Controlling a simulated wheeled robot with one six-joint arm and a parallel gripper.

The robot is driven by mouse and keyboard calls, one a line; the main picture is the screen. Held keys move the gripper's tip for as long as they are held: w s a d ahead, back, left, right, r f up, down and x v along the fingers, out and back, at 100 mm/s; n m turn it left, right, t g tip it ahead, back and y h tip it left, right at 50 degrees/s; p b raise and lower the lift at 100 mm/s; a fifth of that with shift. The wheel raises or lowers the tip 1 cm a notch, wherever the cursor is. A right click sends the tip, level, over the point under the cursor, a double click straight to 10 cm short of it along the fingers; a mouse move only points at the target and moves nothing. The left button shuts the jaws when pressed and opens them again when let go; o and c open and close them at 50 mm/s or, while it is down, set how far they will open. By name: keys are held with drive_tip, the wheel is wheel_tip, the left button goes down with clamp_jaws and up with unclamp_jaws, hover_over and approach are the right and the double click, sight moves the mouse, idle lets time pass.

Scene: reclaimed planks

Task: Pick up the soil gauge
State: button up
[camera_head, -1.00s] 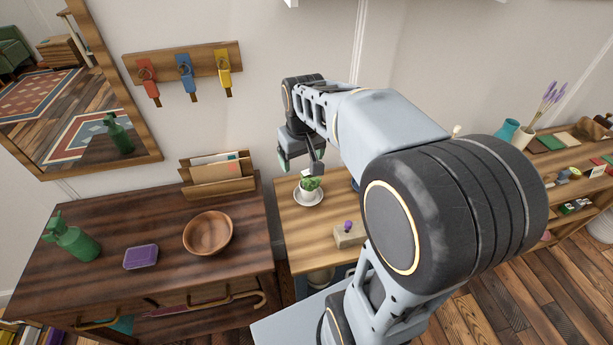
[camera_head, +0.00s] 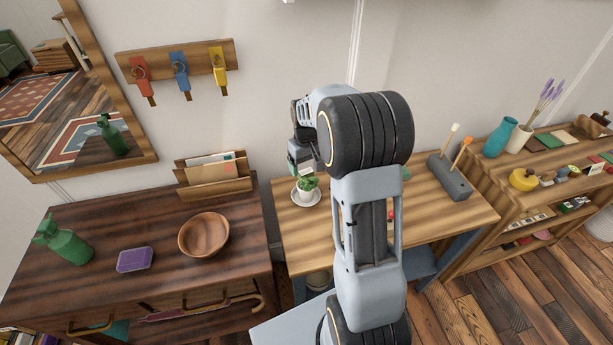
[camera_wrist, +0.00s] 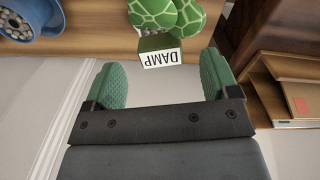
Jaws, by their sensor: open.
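The soil gauge appears to be the small green block (camera_wrist: 158,42) with a white face reading "DAMP", upside down in the wrist view. It stands against the patterned green leaves of a plant (camera_wrist: 165,14); any lower part is hidden. My gripper (camera_wrist: 162,74) is open, with its green finger pads on either side of the label and nothing held. The label lies just beyond the gap, near the fingertips. In the head view, my gripper (camera_head: 300,160) is just above the potted plant (camera_head: 306,190) on its white saucer, and a small white patch shows there.
A blue pot of grey pebbles (camera_wrist: 30,18) is at the wrist view's upper left. A wooden letter rack (camera_head: 214,178) stands left of the plant on the dark dresser (camera_head: 100,225). A grey block with sticks (camera_head: 450,178) stands right on the light table (camera_head: 300,240).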

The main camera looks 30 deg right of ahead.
sight(306, 171)
drive_tip(key=shift+w+f, duration=0.2)
drive_tip(key=shift+f, duration=2.55)
drive_tip(key=c, duration=1.1)
drive_tip(key=shift+o, duration=0.2)
wheel_tip(306, 171, up, 10)
drive_tip(key=shift+r+p, duration=0.1)
drive_tip(key=shift+p, duration=0.25)
wheel_tip(306, 171, up, 6)
drive_tip(key=p, duration=0.4)
